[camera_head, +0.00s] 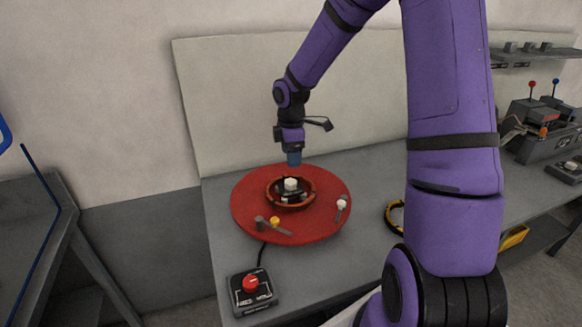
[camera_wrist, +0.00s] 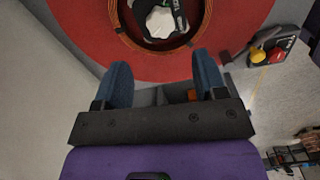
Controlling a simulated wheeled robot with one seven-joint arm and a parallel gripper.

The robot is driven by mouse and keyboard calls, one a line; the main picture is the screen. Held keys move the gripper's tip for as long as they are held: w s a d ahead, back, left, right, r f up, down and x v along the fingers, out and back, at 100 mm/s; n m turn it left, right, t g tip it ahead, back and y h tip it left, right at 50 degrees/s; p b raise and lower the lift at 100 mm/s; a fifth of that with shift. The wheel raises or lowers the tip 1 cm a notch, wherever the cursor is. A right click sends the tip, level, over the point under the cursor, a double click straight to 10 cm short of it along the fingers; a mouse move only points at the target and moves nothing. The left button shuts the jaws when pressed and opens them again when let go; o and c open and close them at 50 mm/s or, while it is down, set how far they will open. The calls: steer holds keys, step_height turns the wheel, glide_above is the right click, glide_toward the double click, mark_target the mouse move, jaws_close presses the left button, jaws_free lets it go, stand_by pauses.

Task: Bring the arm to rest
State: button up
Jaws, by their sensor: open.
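My purple arm reaches over the grey bench from the right in the head view. My gripper (camera_head: 293,158) is above the back part of the red round plate, behind the copper coil. In the wrist view my gripper (camera_wrist: 164,82) has its two blue fingers wide apart with nothing between them. The copper coil (camera_head: 270,196) lies as a ring on the red plate (camera_head: 250,210), around a dark part with a white top (camera_head: 291,184). In the wrist view the coil (camera_wrist: 124,36) is beyond the fingertips, apart from them.
A control box with a red button (camera_head: 250,283) stands at the bench's front left. A grey lever with a yellow knob (camera_head: 274,221) and a white-knobbed lever (camera_head: 341,204) sit on the plate. A yellow-black ring (camera_head: 390,216) lies right. A machine (camera_head: 540,125) with levers stands far right.

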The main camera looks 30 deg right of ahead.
steer(key=shift+r, duration=0.75)
